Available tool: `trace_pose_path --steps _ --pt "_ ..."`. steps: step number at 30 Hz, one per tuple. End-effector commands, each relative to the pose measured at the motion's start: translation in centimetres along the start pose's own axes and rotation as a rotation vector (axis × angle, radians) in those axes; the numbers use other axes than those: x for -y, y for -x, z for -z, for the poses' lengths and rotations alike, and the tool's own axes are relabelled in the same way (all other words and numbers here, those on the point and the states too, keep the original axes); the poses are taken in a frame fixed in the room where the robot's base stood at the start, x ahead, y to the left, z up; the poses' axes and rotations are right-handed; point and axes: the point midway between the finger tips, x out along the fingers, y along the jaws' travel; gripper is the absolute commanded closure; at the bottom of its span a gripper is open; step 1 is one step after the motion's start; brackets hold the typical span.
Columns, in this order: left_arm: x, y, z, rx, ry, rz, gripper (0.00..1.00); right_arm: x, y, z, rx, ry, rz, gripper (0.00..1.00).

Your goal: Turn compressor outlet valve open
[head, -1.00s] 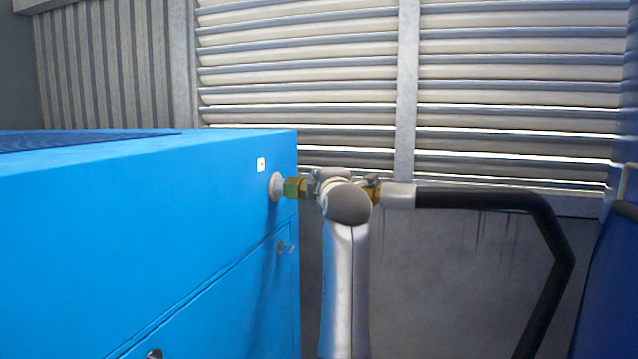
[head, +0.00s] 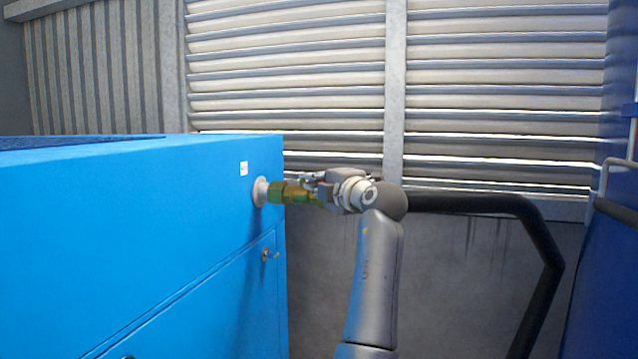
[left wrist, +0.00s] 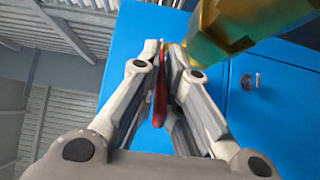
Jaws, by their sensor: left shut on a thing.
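The compressor outlet valve has a brass body (head: 290,193) that comes out of the side of the blue compressor cabinet (head: 140,220). Its brass hex part (left wrist: 235,30) also shows at the top of the left wrist view. A thin red handle (left wrist: 160,98) lies between the fingers of my left gripper (left wrist: 167,52), which is shut on it. In the head view my left gripper (head: 318,183) is at the valve, just right of the brass fitting, and hides most of the handle. The handle's exact angle cannot be told. My right gripper is not in view.
A black hose (head: 480,203) runs right from behind my wrist and bends down. A dark blue surface (head: 600,250) stands at the right edge. A louvred metal wall (head: 290,100) is behind. A small lock (head: 266,254) sits on the cabinet below the valve.

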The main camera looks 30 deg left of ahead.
Motion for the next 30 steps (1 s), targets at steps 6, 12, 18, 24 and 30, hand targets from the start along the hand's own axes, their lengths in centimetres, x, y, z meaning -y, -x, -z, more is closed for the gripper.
trace_pose_path --steps 6,12,18,24,30 --pt "0.2 0.0 0.0 0.0 -0.002 0.005 1.0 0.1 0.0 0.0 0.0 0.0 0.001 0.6" --pt "0.2 0.0 0.0 0.0 -0.001 0.003 0.71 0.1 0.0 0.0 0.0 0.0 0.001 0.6" --pt "0.1 0.0 0.0 0.001 -0.001 0.002 0.71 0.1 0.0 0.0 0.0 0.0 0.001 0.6" --pt "0.1 0.9 -0.1 0.002 -0.001 0.001 0.71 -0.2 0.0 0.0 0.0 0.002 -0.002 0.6" --pt "0.1 4.3 -0.1 0.003 0.0 0.001 0.71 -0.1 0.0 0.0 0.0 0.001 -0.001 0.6"
